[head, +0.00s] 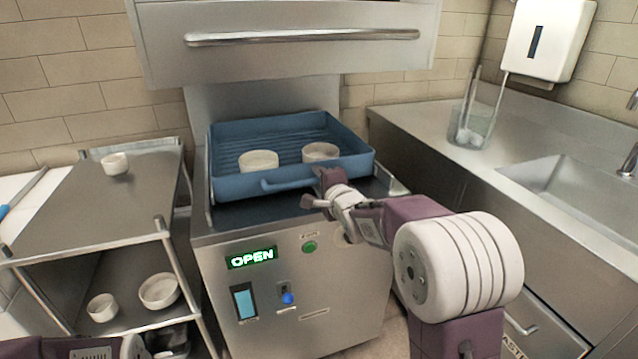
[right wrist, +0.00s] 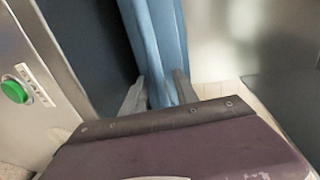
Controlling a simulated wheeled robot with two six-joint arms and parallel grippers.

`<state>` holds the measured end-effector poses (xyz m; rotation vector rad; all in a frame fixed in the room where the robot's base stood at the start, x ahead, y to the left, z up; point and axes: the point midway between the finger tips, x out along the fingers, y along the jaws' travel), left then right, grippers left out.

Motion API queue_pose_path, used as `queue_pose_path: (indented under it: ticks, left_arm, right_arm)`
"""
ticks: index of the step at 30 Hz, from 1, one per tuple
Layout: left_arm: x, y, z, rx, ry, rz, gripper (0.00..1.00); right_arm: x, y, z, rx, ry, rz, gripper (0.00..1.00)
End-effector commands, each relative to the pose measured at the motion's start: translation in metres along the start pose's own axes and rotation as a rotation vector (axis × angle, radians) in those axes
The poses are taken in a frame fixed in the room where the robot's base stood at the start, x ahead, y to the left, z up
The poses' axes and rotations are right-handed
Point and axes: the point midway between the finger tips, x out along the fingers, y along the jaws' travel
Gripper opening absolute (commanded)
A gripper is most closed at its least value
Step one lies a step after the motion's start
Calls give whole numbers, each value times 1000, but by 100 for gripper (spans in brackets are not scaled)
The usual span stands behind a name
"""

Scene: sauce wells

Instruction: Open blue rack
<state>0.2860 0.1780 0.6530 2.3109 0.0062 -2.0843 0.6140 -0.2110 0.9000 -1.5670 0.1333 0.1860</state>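The blue rack (head: 225,186) is a shallow tray with a ribbed floor and a raised front handle. It sits under the raised hood of a steel machine and holds two white bowls, a left one (head: 258,161) and a right one (head: 320,152). My right gripper (head: 316,190) is at the rack's front, close to the right end of the handle. In the right wrist view its fingers (right wrist: 158,95) stand apart on either side of a blue part of the rack (right wrist: 155,45); contact is unclear. Part of my left arm shows at the lower left, without clear fingers.
The machine's front has a green button (head: 309,247) and a lit OPEN display (head: 251,257). A steel cart (head: 100,205) with white bowls stands at left. A counter (head: 430,125) with a sink (head: 580,190) and a glass jar (head: 470,125) is at right.

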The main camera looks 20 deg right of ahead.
Motion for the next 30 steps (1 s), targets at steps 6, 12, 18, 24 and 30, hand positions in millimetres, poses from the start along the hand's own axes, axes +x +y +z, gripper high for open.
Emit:
queue_pose_path:
  ticks: [6, 12, 18, 24, 30]
  left_arm:
    - [0, 0, 0, 0, 0, 0, 0]
    - [0, 0, 0, 0, 0, 0, 0]
    - [0, 0, 0, 0, 0, 0, 0]
    - [0, 0, 0, 0, 0, 0, 0]
    - [0, 0, 0, 0, 0, 0, 0]
  right_arm:
    - [0, 0, 0, 0, 0, 0, 33]
    - [0, 0, 0, 0, 0, 0, 0]
    - [0, 0, 0, 0, 0, 0, 0]
    - [0, 0, 0, 0, 0, 0, 0]
    - [0, 0, 0, 0, 0, 0, 0]
